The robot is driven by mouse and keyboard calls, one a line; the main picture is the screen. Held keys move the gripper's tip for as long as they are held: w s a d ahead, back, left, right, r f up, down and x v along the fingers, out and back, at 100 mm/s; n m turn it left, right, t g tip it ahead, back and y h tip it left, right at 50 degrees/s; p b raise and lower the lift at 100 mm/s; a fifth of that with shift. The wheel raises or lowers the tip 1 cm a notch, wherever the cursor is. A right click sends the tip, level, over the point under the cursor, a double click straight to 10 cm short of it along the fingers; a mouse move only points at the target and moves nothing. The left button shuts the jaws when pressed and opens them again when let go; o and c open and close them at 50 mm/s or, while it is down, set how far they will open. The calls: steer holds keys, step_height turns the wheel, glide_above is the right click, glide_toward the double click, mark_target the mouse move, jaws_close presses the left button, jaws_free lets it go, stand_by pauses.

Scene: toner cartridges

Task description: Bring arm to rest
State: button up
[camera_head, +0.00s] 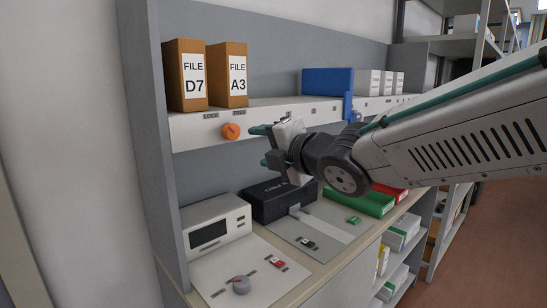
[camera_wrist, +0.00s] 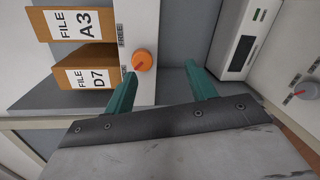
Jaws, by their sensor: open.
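My arm (camera_head: 440,135) reaches in from the right in the head view. My gripper (camera_head: 262,145) is in front of the shelf unit, to the right of an orange knob (camera_head: 231,131) on the upper shelf's front edge. In the wrist view the two green fingers of my gripper (camera_wrist: 163,90) are spread apart with nothing between them. The orange knob (camera_wrist: 142,60) lies ahead of the fingertips there, apart from them. A label reading FREE is beside the knob in the wrist view.
Brown files D7 (camera_head: 186,75) and A3 (camera_head: 228,75) stand on the upper shelf, with a blue box (camera_head: 328,81) farther right. Below are a white device (camera_head: 215,226), a black cartridge (camera_head: 277,200), a green box (camera_head: 357,200) and a grey dial (camera_head: 241,285).

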steer(key=s+d+f+m+g+h, duration=0.2)
steer(key=s+d+f+m+h, duration=0.15)
steer(key=d+f+m, duration=0.35)
steer(key=s+d+f+m+g+h, duration=0.2)
steer(key=d+f+m+h, duration=0.35)
steer(key=d+m, duration=0.3)
steer(key=s+d+f+m+g+h, duration=0.1)
steer(key=s+d+f+m+g, duration=0.1)
steer(key=s+d+m, duration=0.5)
steer(key=s+d+f+m+g, duration=0.2)
steer(key=s+d+m+g, duration=0.3)
steer(key=s, duration=1)
steer(key=d+m, duration=0.2)
steer(key=d, duration=0.1)
steer(key=shift+s+d+f+h, duration=0.2)
steer(key=shift+s+h, duration=0.1)
steer(key=shift+h, duration=0.1)
